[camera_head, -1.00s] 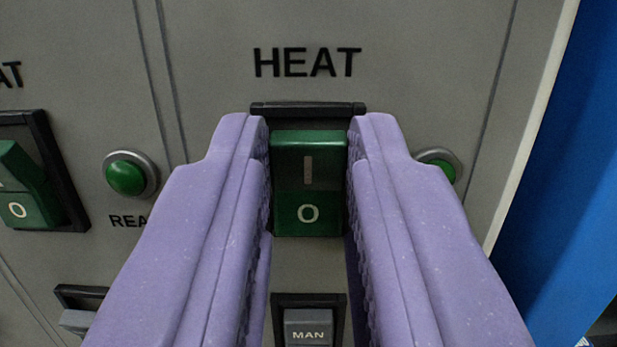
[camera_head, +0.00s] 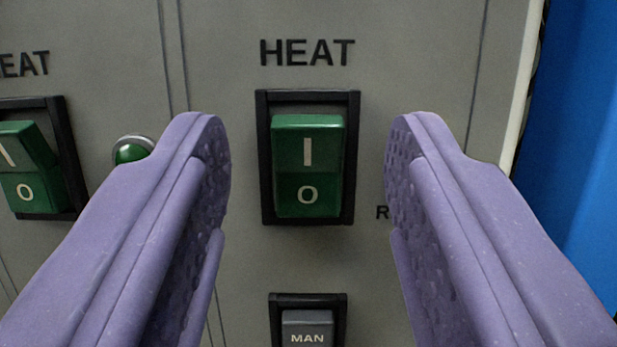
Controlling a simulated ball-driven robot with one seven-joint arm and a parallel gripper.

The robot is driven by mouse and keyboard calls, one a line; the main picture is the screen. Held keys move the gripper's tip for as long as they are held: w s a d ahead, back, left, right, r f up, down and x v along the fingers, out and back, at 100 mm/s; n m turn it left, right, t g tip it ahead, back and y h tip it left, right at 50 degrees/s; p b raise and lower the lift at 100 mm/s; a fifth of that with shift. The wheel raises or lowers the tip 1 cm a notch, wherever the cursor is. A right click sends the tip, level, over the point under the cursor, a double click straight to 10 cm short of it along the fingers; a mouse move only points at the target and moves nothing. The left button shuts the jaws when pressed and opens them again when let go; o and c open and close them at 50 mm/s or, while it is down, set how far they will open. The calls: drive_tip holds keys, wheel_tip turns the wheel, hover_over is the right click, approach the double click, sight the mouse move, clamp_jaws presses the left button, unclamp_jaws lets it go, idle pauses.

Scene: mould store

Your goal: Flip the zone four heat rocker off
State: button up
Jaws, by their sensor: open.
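A green rocker (camera_head: 308,165) in a black frame sits under the word HEAT on the grey panel, mid-picture. Its upper half bears I, its lower half O. No zone number is visible. My gripper (camera_head: 308,160) is open, its two purple fingers on either side of the rocker with clear gaps, apparently touching nothing.
Another green HEAT rocker (camera_head: 28,165) is at left, beside a round green lamp (camera_head: 131,152). A MAN switch (camera_head: 307,328) lies below the middle rocker. The panel ends at right before a blue surface (camera_head: 572,130). My right finger hides most lettering there.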

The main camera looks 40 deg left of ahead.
drive_tip(key=p+v, duration=0.1)
drive_tip(key=v, duration=0.6)
drive_tip(key=shift+p, duration=0.4)
